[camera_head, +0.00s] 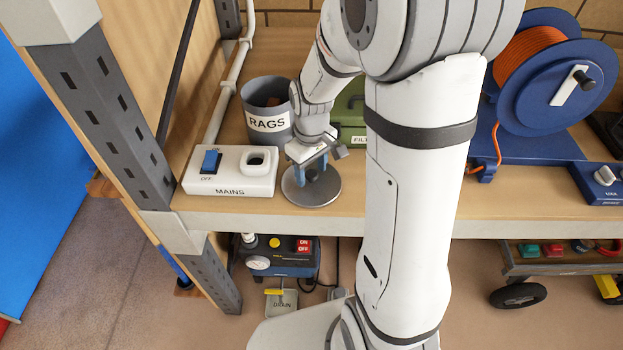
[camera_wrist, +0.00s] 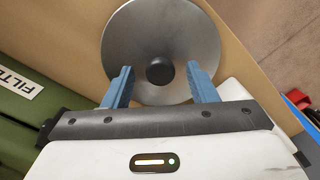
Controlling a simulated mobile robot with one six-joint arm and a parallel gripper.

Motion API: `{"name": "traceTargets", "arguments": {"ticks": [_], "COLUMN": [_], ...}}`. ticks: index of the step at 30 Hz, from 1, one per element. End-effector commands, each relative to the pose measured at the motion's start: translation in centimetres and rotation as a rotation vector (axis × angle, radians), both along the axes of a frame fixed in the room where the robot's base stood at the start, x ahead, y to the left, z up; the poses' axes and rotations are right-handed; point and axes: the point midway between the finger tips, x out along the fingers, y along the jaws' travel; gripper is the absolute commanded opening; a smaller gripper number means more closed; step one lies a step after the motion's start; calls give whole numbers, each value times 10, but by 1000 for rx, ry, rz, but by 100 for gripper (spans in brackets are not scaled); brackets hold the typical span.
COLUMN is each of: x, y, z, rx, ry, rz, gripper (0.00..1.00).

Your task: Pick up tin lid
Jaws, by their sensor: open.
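The tin lid (camera_head: 311,187) is a round grey metal disc with a dark round knob at its centre. It lies on the wooden shelf, close to the shelf's front edge. In the wrist view the lid (camera_wrist: 160,30) fills the top middle, and its knob (camera_wrist: 159,70) shows between my finger lines. My gripper (camera_head: 318,172) is over the lid with its blue fingers pointing down. In the wrist view my gripper (camera_wrist: 160,85) is open, one finger on each side of the knob, with nothing between them touching it. In the head view my gripper hides part of the lid and the knob.
A white MAINS switch box (camera_head: 230,172) stands just left of the lid, with a grey RAGS bin (camera_head: 268,108) behind it. A green box (camera_head: 350,117) is behind right, and a blue reel (camera_head: 545,80) with orange cable is farther right. A shelf post (camera_head: 105,110) stands at left.

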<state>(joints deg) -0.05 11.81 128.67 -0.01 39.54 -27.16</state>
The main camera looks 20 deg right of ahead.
Motion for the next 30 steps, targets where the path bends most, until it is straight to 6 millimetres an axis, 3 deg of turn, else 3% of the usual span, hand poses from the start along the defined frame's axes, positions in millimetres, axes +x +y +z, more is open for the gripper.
{"name": "traceTargets", "arguments": {"ticks": [6,24,30], "x": [0,0,0], "y": [0,1,1], "z": [-1,-1,-1], "rx": [0,0,0], "ry": [-1,-1,-1], "rz": [0,2,2], "gripper": [52,5,5]}}
